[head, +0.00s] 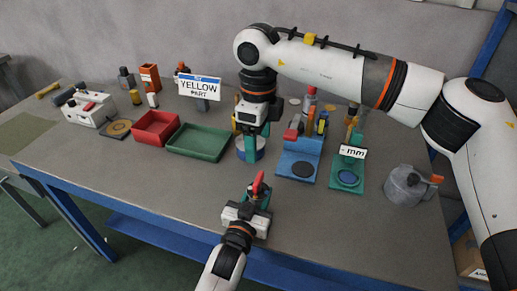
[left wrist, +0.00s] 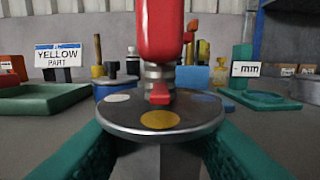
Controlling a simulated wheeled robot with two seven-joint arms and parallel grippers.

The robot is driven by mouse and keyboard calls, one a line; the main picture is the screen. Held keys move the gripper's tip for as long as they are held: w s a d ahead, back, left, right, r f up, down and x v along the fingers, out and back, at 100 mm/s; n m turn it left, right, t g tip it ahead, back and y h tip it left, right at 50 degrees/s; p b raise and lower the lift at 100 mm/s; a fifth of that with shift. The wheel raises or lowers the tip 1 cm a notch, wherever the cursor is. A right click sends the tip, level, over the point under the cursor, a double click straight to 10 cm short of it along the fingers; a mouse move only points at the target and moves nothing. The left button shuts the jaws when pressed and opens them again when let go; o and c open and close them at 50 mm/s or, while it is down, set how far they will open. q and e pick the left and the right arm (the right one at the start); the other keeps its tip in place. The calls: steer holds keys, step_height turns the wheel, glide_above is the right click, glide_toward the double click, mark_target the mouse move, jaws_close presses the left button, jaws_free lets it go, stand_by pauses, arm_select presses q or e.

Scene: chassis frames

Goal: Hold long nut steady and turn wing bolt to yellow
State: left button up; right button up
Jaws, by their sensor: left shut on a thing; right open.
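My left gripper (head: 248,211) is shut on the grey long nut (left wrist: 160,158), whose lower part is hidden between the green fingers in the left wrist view. On top of it is a round metal dial (left wrist: 125,128) with white, yellow and blue dots. The red wing bolt (left wrist: 160,30) stands upright above the dial and shows in the head view (head: 258,183). A small red pointer (left wrist: 160,93) at its base lies on the camera side, in line with the yellow dot (left wrist: 160,119). My right gripper (head: 252,136) is open, fingers down, behind the wing bolt and apart from it.
A sign reading "YELLOW PART" (head: 199,86) stands at the back. A blue round container (head: 251,153) is under my right gripper. Red (head: 155,128) and green (head: 198,143) trays are left; blue (head: 298,166) and green (head: 348,178) stands and a grey pot (head: 405,187) are right.

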stand_by(0.3)
arm_select(q)
steer(key=o, duration=1.2)
steer(key=shift+o, duration=0.2)
steer(key=shift+s, duration=0.1)
